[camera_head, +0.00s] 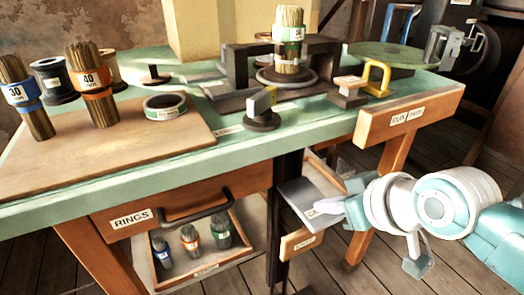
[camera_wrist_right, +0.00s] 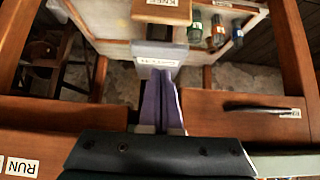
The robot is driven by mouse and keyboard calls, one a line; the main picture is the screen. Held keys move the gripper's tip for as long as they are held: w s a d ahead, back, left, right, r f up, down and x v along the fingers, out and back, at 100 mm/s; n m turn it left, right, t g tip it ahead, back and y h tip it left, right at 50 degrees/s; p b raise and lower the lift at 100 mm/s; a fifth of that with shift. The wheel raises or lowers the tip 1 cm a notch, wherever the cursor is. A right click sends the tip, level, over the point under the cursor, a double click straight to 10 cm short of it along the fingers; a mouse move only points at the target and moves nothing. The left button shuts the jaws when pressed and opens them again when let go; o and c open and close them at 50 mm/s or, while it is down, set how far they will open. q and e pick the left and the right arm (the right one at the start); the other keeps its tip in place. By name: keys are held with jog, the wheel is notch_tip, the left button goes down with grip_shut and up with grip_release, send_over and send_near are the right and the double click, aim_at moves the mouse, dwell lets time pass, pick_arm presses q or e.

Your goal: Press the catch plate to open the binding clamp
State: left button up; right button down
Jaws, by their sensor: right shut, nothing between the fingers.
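The catch plate (camera_head: 312,190) is a flat grey plate below the front edge of the bench, beside a dark upright post. In the right wrist view its pale labelled edge (camera_wrist_right: 160,57) lies just past the fingertips. My right gripper (camera_head: 318,209) comes in from the right with its fingers closed and empty, over the plate; I cannot tell whether they touch. Its purple-looking fingers also show in the right wrist view (camera_wrist_right: 159,78). The dark clamp frame (camera_head: 325,52) on the bench stands around a bristle bundle (camera_head: 289,45) on a round base. My left gripper is not in view.
A drawer labelled RINGS (camera_head: 185,207) and an open tray (camera_head: 205,265) with small bundles are left of the post. A wooden block labelled RUN (camera_head: 408,115) juts out above my right gripper.

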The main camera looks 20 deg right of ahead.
aim_at(327, 221)
jog(key=shift+f, duration=0.4)
jog(key=shift+f, duration=0.1)
notch_tip(327, 221, down, 3)
jog(key=shift+f+b, duration=0.1)
jog(key=shift+b, duration=0.9)
jog(key=shift+d, duration=0.1)
jog(key=shift+s, duration=0.1)
notch_tip(327, 221, up, 5)
jog(key=p, duration=0.5)
jog(key=p+v, duration=0.4)
jog(key=v, duration=0.5)
jog(key=shift+s, duration=0.15)
